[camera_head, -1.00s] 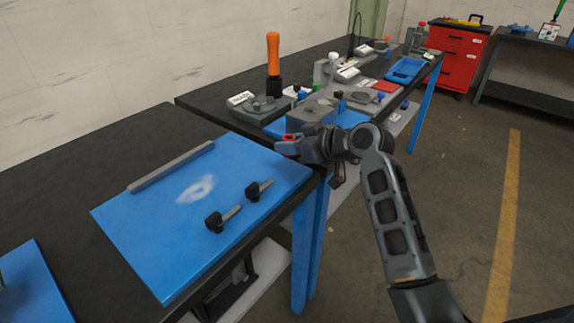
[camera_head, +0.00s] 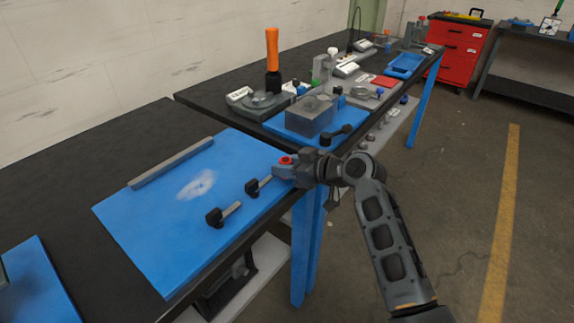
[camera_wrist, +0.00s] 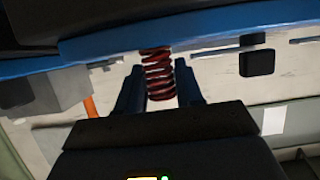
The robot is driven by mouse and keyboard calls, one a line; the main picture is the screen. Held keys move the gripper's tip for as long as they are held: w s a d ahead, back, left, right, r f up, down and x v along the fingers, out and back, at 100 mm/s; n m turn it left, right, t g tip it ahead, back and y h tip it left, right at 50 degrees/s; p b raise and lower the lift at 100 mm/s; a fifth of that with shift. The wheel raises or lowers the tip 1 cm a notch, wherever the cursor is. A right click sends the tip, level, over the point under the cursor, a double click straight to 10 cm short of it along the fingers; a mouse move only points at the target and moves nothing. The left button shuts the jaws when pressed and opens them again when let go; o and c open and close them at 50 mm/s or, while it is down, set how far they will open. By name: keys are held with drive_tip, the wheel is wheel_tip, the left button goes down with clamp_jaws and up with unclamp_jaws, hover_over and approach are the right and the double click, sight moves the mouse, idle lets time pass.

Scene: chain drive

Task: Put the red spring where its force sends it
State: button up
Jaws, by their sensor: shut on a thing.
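The red spring (camera_wrist: 158,75) is a coil held between the two fingers of my gripper (camera_wrist: 160,88) in the wrist view. In the head view its red end (camera_head: 285,160) shows at the tip of my gripper (camera_head: 287,169). My gripper is shut on it, above the right corner of the large blue plate (camera_head: 150,240), by the table's front edge. Part of the spring is hidden by the fingers. Which station its force points to cannot be told from these frames.
Two black-knobbed clamps (camera_head: 215,217) lie on the blue plate, with a grey bar (camera_head: 172,163) along its back. A grey block (camera_head: 309,115) stands on a farther blue plate. Behind it are a device with an orange handle (camera_head: 272,50) and a blue tray (camera_head: 405,65).

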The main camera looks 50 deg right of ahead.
drive_tip(key=o, duration=0.8)
drive_tip(key=shift+c, duration=0.2)
drive_tip(key=shift+r, duration=0.15)
